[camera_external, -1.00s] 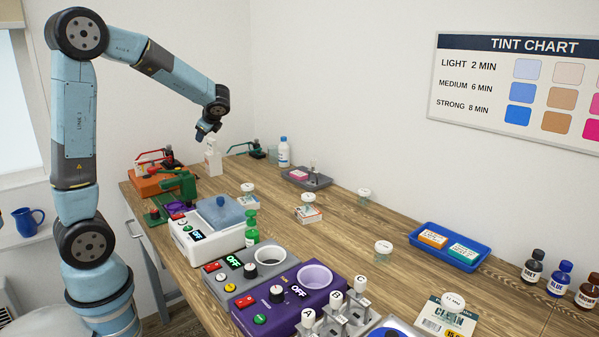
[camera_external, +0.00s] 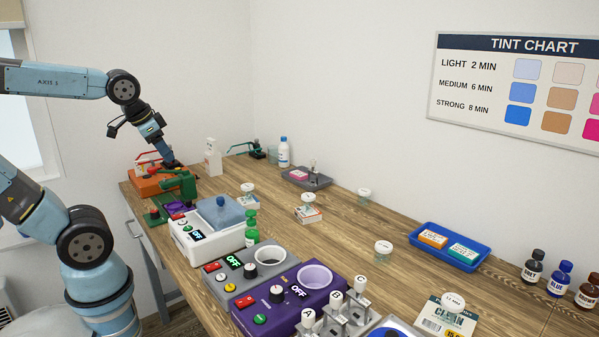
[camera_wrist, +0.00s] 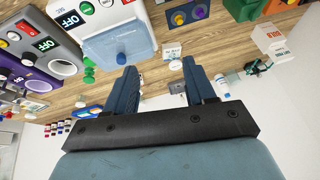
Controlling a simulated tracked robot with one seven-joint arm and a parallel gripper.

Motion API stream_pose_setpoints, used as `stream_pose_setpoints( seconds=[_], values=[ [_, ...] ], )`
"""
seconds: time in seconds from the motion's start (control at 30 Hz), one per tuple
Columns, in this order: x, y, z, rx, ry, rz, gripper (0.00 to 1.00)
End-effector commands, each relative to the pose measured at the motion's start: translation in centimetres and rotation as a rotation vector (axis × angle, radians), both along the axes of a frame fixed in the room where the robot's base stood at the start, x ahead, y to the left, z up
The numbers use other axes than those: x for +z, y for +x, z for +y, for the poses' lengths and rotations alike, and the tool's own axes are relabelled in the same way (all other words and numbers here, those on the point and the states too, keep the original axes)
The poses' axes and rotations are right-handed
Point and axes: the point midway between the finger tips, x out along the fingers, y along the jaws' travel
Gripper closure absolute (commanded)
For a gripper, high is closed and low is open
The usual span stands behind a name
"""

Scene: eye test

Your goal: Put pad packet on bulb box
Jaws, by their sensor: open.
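My gripper (camera_external: 172,164) is low at the back left of the bench, by the orange device. In the wrist view its two fingers (camera_wrist: 160,80) are apart with nothing held between them. An orange packet (camera_external: 433,238) and a teal packet (camera_external: 463,251) lie in the blue tray (camera_external: 418,240). Small boxes stand mid-bench (camera_external: 311,215) and farther back (camera_external: 248,203), partly hidden by jars. All these are apart from my gripper.
The orange device (camera_external: 150,186), green press (camera_external: 180,184), white machine (camera_external: 205,240) and purple machine (camera_external: 290,310) line the left edge. A grey tray (camera_external: 318,183) holds a pink item. The middle bench is largely clear.

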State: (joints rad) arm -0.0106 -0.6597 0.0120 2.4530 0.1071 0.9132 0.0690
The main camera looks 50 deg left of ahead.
Motion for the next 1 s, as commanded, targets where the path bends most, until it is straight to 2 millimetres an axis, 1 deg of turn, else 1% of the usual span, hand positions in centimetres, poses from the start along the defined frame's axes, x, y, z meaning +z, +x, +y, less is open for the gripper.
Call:
stream_pose_setpoints(
  seconds=[0.03, 0.1, 0.23, 1.0],
  values=[
    [0.0, -0.8, -0.7, 0.016, -0.035, -0.022, 0.45],
    [-0.1, -1.6, -1.5, 0.036, -0.076, -0.041, 0.45],
    [-0.2, -2.3, -2.3, 0.058, -0.120, -0.058, 0.45],
    [-0.2, -2.4, -2.4, 0.064, -0.129, -0.060, 0.45]
  ],
)
